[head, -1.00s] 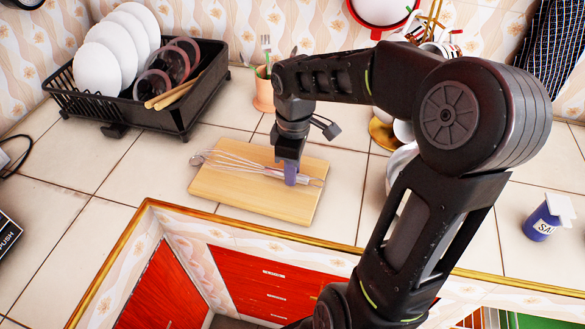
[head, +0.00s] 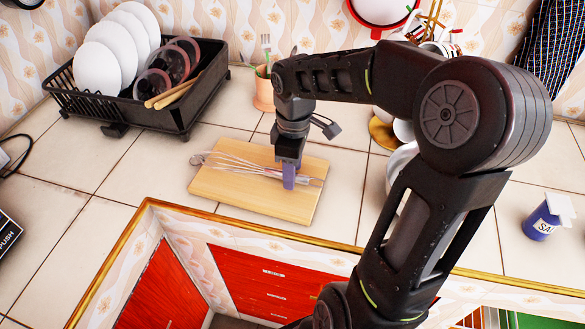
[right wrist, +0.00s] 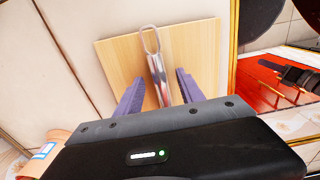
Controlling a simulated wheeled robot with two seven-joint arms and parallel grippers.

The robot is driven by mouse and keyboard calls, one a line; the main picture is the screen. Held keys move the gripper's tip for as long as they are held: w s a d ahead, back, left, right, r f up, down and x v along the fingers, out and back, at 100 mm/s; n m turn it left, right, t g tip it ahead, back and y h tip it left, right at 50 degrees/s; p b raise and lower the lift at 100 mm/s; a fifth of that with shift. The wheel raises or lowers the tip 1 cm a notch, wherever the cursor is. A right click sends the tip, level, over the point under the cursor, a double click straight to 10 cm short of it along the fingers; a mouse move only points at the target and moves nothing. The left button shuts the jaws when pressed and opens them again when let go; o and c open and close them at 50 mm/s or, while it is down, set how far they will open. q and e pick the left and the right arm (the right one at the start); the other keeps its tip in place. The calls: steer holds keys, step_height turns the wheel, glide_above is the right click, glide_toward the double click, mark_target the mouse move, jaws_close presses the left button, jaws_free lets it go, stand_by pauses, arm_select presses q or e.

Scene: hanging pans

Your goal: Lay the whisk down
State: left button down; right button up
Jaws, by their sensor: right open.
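The whisk (head: 240,164) lies flat on a wooden cutting board (head: 255,201) on the tiled counter, its wire end to the left and its handle to the right. My right gripper (head: 288,178) is low over the handle end. In the right wrist view the whisk handle (right wrist: 158,80), with a hanging loop at its end, lies between the two purple fingers (right wrist: 160,97). The fingers are open, with a gap on both sides of the handle. Part of the handle is hidden behind the gripper in the head view.
A pot with utensils (head: 263,92) stands behind the board. A blue salt jar (head: 546,217) is at the right.

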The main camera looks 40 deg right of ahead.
step_height(320, 180, up, 8)
steer(key=shift+f, duration=0.1)
stand_by(0.4)
stand_by(0.4)
